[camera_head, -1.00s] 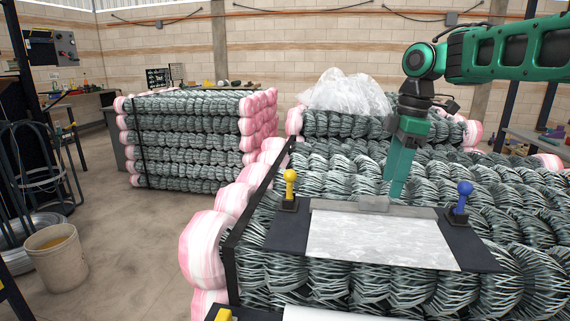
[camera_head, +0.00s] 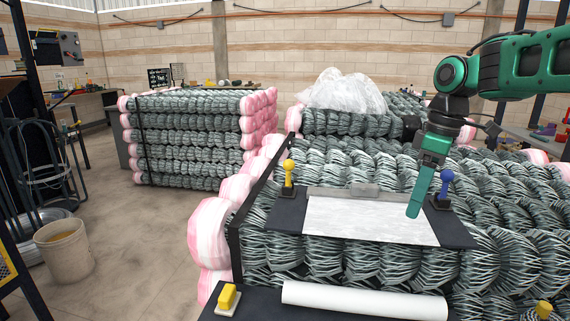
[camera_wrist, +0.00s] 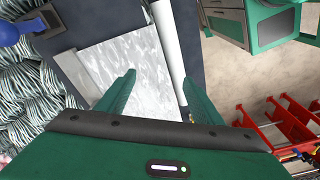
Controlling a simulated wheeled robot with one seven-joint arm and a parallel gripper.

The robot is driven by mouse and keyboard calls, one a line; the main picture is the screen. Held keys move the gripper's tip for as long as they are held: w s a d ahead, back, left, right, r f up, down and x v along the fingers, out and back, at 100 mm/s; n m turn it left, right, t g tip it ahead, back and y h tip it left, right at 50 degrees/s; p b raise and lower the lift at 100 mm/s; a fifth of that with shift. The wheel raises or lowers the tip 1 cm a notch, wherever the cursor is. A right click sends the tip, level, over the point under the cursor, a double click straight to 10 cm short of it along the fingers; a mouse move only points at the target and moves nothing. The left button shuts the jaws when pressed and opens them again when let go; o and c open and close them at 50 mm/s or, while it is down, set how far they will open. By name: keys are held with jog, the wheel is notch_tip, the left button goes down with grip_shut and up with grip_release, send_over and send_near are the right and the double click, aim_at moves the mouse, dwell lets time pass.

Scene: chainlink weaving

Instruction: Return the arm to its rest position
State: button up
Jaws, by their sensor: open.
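My gripper (camera_head: 413,212) hangs from my green arm over the right edge of a grey marbled sheet (camera_head: 350,222). The sheet lies on a dark board on top of stacked wire mesh rolls. In the wrist view the two green fingers of my gripper (camera_wrist: 158,98) stand apart with nothing between them. The marbled sheet (camera_wrist: 118,62) shows beyond the fingers. A blue-knobbed peg (camera_head: 446,185) stands on the board just right of my gripper, and a yellow-knobbed peg (camera_head: 289,175) stands at the board's left.
A white roll (camera_head: 362,300) lies in front of the board, with a yellow block (camera_head: 228,297) to its left. Another stack of mesh rolls (camera_head: 195,140) stands at the back left. A bucket (camera_head: 64,250) is on the floor. The aisle floor (camera_head: 150,240) is clear.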

jog(key=s+d+f+m, duration=0.3)
jog(key=s+f+m, duration=0.2)
jog(key=s, duration=0.4)
jog(key=s+d+f+m, duration=0.4)
jog(key=s+f+m, duration=0.1)
jog(key=s, duration=0.4)
jog(key=s+d+f+m+h, duration=0.1)
jog(key=s+d+f+m, duration=0.3)
jog(key=s+m, duration=0.3)
jog(key=shift+s+d+f+g, duration=0.3)
jog(key=shift+s+f, duration=0.2)
jog(key=shift+s, duration=0.55)
jog(key=shift+w, duration=0.1)
jog(key=shift+w+f, duration=0.2)
jog(key=shift+w, duration=0.35)
